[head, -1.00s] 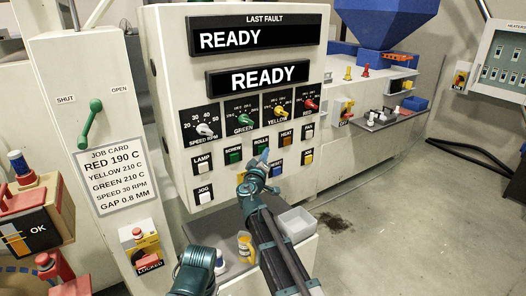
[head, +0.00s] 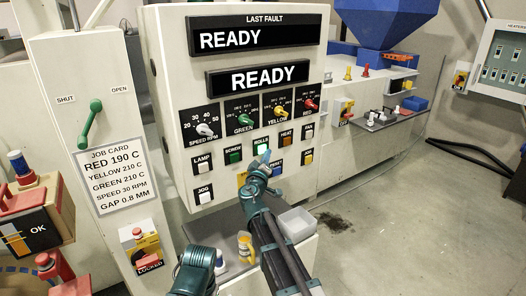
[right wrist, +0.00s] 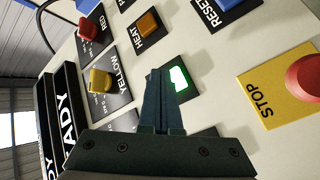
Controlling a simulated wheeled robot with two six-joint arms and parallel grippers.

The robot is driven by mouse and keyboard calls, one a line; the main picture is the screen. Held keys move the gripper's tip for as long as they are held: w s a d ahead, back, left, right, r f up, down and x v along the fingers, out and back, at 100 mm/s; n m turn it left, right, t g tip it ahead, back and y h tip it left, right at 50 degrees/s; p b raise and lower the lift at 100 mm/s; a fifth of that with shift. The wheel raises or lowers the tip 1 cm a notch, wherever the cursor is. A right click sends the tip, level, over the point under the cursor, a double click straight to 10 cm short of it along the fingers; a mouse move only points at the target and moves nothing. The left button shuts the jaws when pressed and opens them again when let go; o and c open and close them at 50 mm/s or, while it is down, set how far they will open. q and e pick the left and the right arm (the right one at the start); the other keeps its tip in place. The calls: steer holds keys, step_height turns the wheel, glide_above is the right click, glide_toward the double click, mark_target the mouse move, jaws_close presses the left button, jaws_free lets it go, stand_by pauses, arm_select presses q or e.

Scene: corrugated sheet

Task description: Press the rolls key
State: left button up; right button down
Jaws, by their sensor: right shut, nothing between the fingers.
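The rolls key (head: 262,147) is on the upright control panel, under its ROLLS label, in a row of keys. It glows pale green in the head view and bright white-green in the right wrist view (right wrist: 180,77). My right gripper (head: 265,157) is shut and empty, its tips just below the key. In the right wrist view the shut fingers (right wrist: 160,75) end beside the lit key, over its dark plate. I cannot tell whether they touch it.
The green screw key (head: 234,155) and orange heat key (head: 286,138) flank the rolls key. The red stop button (right wrist: 305,78) on its yellow plate is near. Both displays read READY.

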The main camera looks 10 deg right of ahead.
steer(key=shift+s+d, duration=0.35)
steer(key=shift+s, duration=0.6)
steer(key=shift+s+d, duration=0.3)
steer(key=shift+s, duration=0.6)
steer(key=shift+s+d, duration=0.35)
steer(key=shift+s, duration=0.6)
steer(key=s+a+f+m+g+y, duration=0.1)
steer(key=s+a+f+m+g, duration=0.1)
steer(key=s+f+g, duration=0.45)
steer(key=s+a+f+m+g, duration=0.2)
steer(key=s+a+f+g, duration=0.15)
steer(key=s+f, duration=0.65)
steer(key=s+a+f+n+g+y, duration=0.1)
steer(key=s+a+f+g+y, duration=0.2)
steer(key=s+a, duration=0.2)
steer(key=s+a+f+n+g+y, duration=0.2)
steer(key=s+a, duration=0.4)
steer(key=s, duration=0.5)
step_height(320, 180, down, 2)
steer(key=shift+s+g+y, duration=0.3)
steer(key=shift+g+y, duration=0.2)
steer(key=shift+g, duration=0.5)
